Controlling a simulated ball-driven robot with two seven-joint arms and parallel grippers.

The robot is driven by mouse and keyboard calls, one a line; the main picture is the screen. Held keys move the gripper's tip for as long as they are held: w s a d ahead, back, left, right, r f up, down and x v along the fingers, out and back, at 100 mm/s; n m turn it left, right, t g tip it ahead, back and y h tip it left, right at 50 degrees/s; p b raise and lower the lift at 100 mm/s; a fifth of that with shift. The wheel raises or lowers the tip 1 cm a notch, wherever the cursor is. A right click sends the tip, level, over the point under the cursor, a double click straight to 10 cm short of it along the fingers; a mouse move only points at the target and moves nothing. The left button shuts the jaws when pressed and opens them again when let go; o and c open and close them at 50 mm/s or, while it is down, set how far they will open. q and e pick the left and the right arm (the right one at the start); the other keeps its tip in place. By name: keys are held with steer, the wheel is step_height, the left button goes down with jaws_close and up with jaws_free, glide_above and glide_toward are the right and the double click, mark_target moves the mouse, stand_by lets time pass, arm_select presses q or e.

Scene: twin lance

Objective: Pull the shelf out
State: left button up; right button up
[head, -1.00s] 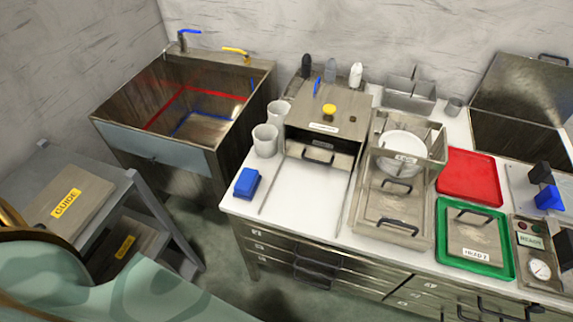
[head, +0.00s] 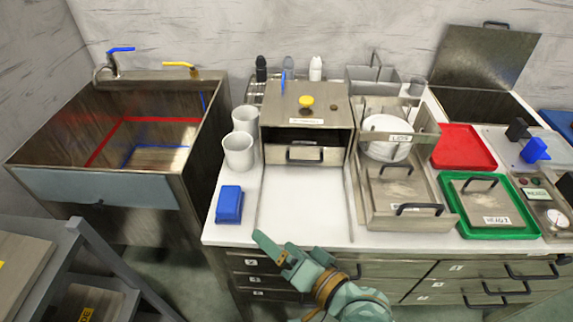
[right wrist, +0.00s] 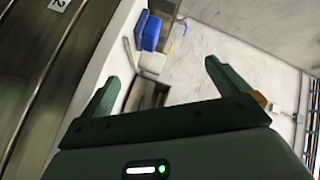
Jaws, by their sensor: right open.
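A steel box (head: 312,105) with a yellow knob on top stands on the white counter. The shelf (head: 290,155) shows in its front opening as a steel front with a dark handle (head: 303,154). Two thin rails run forward from the box over the counter. My right gripper (head: 285,256) is at the counter's front edge, in front of the box and apart from the handle. In the right wrist view its two green fingers (right wrist: 168,62) are spread with nothing between them. The shelf cannot be made out there. My left gripper is out of view.
A blue block (head: 229,204) and two white cups (head: 239,151) stand left of the rails. A steel tray with a handle (head: 419,209) and a green tray (head: 466,231) lie to the right. The counter between the rails is clear. A sink (head: 120,185) is at left.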

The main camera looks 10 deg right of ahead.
mark_target(305, 161)
steer(key=w+d+r+m+t+h, duration=0.1)
steer(key=w+r+m+t+h, duration=0.15)
steer(key=m, duration=0.65)
steer(key=w+d+r+m+t+h, duration=0.1)
steer(key=w+r+m+t+h, duration=0.2)
steer(key=m, duration=0.7)
steer(key=d+f+m+h, duration=0.1)
steer(key=f+m+h, duration=0.1)
steer(key=m, duration=0.2)
steer(key=w+d+f+m+g+h, duration=0.1)
steer(key=d+f+m+h, duration=0.1)
steer(key=m, duration=0.3)
steer(key=w+d+f+m+h, duration=0.1)
steer(key=f+m+h, duration=0.2)
steer(key=m, duration=0.2)
steer(key=shift+w+d+f+g+h, duration=0.1)
steer(key=shift+w+d+g+h, duration=0.1)
steer(key=shift+g+h, duration=0.15)
steer(key=shift+d+f+m, duration=0.15)
steer(key=shift+m, duration=0.15)
steer(key=b+x, duration=0.1)
steer(key=x, duration=0.9)
steer(key=b+x, duration=0.1)
steer(key=x, duration=0.4)
steer(key=shift+d+f+b, duration=0.15)
steer(key=shift+f+b, duration=0.15)
steer(key=shift+b, duration=0.05)
steer(key=shift+w+d+r, duration=0.1)
steer(key=shift+w+d, duration=0.05)
steer(key=shift+w, duration=0.35)
